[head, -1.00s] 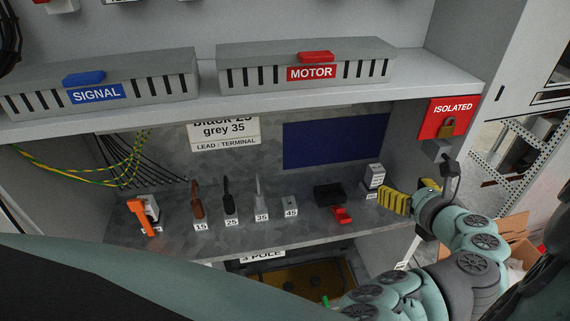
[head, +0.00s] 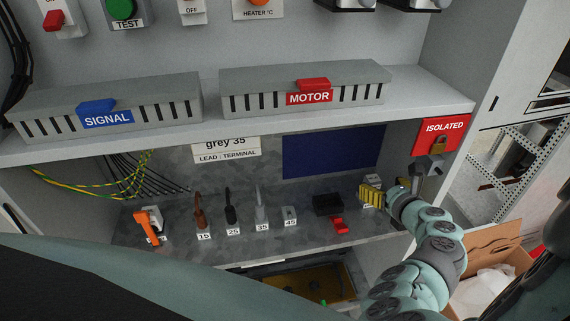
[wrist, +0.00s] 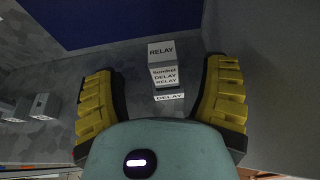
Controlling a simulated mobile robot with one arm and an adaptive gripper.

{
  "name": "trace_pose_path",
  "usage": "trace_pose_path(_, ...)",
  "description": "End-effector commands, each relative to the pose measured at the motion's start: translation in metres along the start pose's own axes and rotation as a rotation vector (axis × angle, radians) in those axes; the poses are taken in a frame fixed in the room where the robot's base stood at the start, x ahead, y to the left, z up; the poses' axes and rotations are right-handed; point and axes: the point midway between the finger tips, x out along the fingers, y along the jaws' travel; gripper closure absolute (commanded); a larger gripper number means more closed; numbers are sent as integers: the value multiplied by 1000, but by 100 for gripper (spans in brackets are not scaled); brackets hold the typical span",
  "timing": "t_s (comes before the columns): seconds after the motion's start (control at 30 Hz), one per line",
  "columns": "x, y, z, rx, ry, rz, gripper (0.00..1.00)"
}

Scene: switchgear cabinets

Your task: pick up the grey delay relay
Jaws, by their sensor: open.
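To the left stand a black tray (head: 328,204), a red part (head: 339,225), a block marked 45 (head: 290,216) and several tools. The cabinet side wall (wrist: 272,75) is close on the right. The upper ledge (head: 230,125) hangs above.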

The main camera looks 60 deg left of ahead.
Motion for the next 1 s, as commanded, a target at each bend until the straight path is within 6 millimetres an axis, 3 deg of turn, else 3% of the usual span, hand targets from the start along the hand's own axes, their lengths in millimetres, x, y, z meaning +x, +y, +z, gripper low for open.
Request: trace_pose_path(1.0,53,-2,1,-3,-1,5,27)
